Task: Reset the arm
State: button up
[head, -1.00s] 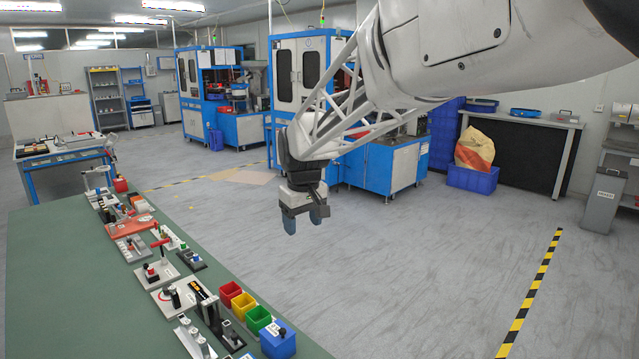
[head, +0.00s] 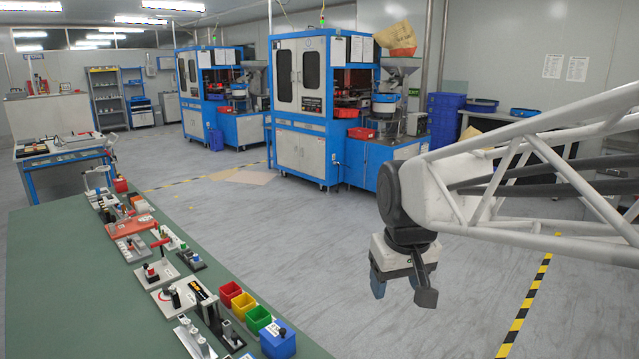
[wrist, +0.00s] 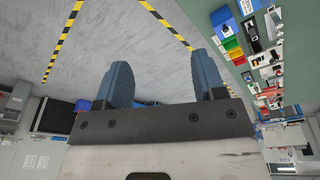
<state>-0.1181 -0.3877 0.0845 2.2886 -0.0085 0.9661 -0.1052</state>
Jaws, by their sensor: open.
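My gripper (head: 378,284) hangs from the end of my arm over the open floor, right of the green table (head: 60,290) in the head view. In the wrist view my gripper (wrist: 160,82) shows two blue fingers spread well apart, with nothing between them but grey floor. My arm reaches in from the right edge of the head view.
Red, yellow, green and blue bins (head: 277,340) and several fixtures (head: 180,297) line the table's right side. Blue-and-white machines (head: 300,100) stand behind my gripper. A yellow-black floor stripe (head: 530,300) lies to the right. The floor between table and stripe is clear.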

jog(key=s+d+f+m, duration=0.1)
jog(key=s+d+f, duration=0.1)
jog(key=s, duration=0.5)
jog(key=s+d+f+m, duration=0.1)
jog(key=s+d+f, duration=0.2)
jog(key=s, duration=0.4)
jog(key=shift+s+d+f+m, duration=0.2)
jog(key=shift+d+m, duration=0.05)
jog(key=shift+m, duration=0.15)
dwell(0.4)
